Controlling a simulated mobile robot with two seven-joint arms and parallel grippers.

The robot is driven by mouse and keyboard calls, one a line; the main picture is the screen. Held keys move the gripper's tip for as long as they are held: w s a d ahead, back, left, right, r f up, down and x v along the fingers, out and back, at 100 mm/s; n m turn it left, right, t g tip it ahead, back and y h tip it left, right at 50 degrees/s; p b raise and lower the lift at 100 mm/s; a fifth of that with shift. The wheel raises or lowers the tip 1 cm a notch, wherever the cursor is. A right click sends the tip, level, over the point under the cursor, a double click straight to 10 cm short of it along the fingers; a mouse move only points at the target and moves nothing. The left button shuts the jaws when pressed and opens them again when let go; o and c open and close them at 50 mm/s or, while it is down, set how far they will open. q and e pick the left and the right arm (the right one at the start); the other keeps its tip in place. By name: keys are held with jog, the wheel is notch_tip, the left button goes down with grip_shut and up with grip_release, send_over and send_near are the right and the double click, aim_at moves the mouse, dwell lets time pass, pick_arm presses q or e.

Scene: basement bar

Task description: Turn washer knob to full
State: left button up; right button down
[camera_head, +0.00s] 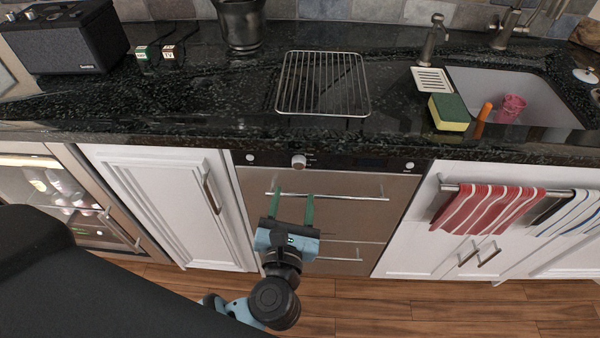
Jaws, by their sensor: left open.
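The washer is a steel-fronted appliance (345,222) under the counter, with a dark control strip along its top. A round light-coloured knob (299,162) sits on that strip, left of the middle; its marking is too small to read. My left gripper (293,197) is just below the knob in the picture, pointing up towards it. Its two green fingers are spread apart with nothing between them. They overlap the upper handle bar (350,197) in the picture; I cannot tell whether they touch it. My right gripper is not in view.
Above is a dark stone counter (200,108) with a wire rack (322,83), a sink (530,95), and a sponge (449,112) at its edge. A white cabinet (160,205) stands left of the washer. A red striped towel (487,208) hangs at the right.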

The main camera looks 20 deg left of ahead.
aim_at(298, 166)
pick_arm(q)
jog(key=shift+a, duration=0.1)
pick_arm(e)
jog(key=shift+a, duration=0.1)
pick_arm(q)
jog(key=shift+p+x, duration=0.45)
jog(key=shift+x, duration=3.45)
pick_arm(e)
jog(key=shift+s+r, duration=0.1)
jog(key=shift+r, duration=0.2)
pick_arm(q)
jog(key=shift+c, duration=0.4)
